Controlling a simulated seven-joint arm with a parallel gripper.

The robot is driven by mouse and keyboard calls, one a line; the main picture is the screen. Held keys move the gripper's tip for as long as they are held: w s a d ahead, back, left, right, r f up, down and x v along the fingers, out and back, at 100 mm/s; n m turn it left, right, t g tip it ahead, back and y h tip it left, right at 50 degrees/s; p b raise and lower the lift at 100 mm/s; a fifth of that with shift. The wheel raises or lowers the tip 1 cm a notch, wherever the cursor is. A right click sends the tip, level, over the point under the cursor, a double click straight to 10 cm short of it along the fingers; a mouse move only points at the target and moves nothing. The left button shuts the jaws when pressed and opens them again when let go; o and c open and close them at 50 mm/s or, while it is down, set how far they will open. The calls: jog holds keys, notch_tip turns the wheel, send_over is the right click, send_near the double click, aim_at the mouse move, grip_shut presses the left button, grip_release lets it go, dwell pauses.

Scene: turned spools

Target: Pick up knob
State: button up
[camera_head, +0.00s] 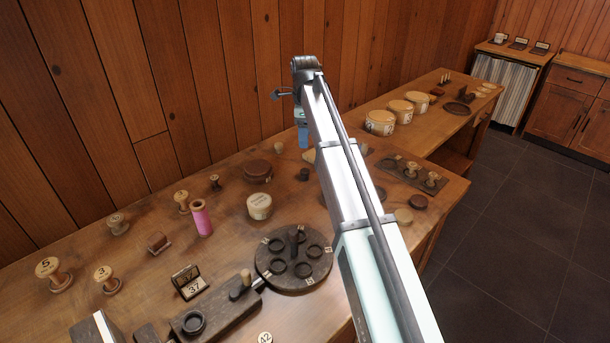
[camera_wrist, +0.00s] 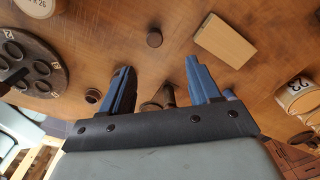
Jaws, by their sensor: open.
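A dark brown turned piece that looks like the knob (camera_wrist: 166,96) shows between my fingers in the wrist view. It stands on the table, and its lower part is hidden behind my gripper's palm. My gripper (camera_wrist: 163,78) is open, with blue fingers on either side of that piece in the picture. I cannot tell the height between them. In the head view my gripper (camera_head: 302,132) hangs over the table at the arm's far end, and the arm hides the table beyond.
A pale wooden block (camera_wrist: 225,40) and a small dark cylinder (camera_wrist: 154,39) lie farther up in the wrist view. A small dark ring-topped piece (camera_wrist: 93,96) is left of my left finger. A round dark holder (camera_head: 293,285) and pink spool (camera_head: 202,220) stand left of my arm.

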send_over(305, 170)
jog(key=f, duration=0.8)
jog(key=shift+a+f, duration=0.25)
jog(key=shift+f, duration=0.05)
jog(key=shift+d+f, duration=0.15)
jog(key=shift+f, duration=1.2)
jog(key=shift+d+f, duration=0.1)
jog(key=shift+f, duration=1.2)
jog(key=c, duration=1.1)
